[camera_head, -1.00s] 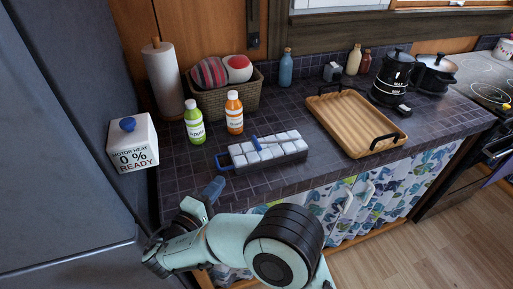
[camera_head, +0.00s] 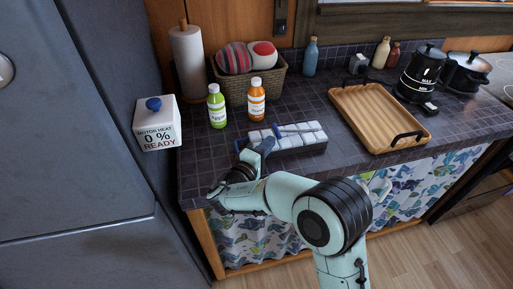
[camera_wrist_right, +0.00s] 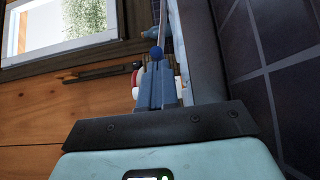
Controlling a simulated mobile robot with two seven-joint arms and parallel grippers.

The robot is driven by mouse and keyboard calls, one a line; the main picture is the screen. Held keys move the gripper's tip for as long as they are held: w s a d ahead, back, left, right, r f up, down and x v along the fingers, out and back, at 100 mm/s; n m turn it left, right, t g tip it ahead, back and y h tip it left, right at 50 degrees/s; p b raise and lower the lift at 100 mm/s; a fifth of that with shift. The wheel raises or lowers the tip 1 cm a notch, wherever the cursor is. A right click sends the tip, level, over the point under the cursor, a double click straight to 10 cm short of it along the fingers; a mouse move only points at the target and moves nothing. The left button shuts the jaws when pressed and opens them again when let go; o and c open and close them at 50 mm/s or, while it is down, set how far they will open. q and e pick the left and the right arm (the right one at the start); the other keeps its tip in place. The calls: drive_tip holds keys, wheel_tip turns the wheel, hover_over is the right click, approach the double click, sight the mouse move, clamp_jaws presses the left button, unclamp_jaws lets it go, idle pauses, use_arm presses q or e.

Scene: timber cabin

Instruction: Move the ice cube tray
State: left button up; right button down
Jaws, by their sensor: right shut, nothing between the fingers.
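The ice cube tray (camera_head: 298,147) lies on the dark tiled counter, dark-sided and filled with pale cubes. A thin blue-grey bar lies across its top, with a blue part near the left end. My right gripper (camera_head: 266,145) is at the tray's left end, partly covering that end and its blue handle. Its fingers look closed and empty; I cannot tell whether they touch the tray. In the right wrist view my fingers (camera_wrist_right: 160,84) sit together, with a small blue rounded tip (camera_wrist_right: 157,52) just beyond them. My left gripper is not in view.
Close behind the tray stand a green-labelled bottle (camera_head: 216,107) and an orange bottle (camera_head: 256,101), with a basket (camera_head: 273,86) behind. A wooden tray (camera_head: 378,115) is to the right. A white box with a blue knob (camera_head: 157,124) is at the left. Clear counter lies left of the ice tray.

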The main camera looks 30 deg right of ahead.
sight(296, 147)
drive_tip(key=shift+d, duration=0.2)
drive_tip(key=d+b, duration=0.1)
drive_tip(key=d, duration=0.1)
drive_tip(key=s+d+b, duration=0.1)
drive_tip(key=d+b, duration=0.1)
drive_tip(key=d, duration=0.1)
drive_tip(key=s+d+b, duration=0.1)
drive_tip(key=d, duration=0.2)
drive_tip(key=shift+s+d+f, duration=0.1)
drive_tip(key=shift+f, duration=0.05)
drive_tip(key=shift+s+d+b, duration=0.1)
drive_tip(key=shift+d+b, duration=0.2)
drive_tip(key=shift+d, duration=0.2)
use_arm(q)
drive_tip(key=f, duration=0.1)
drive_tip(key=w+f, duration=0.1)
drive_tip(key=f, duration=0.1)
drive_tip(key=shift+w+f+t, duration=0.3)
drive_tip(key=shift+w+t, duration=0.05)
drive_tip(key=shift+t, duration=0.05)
use_arm(e)
drive_tip(key=shift+a, duration=0.15)
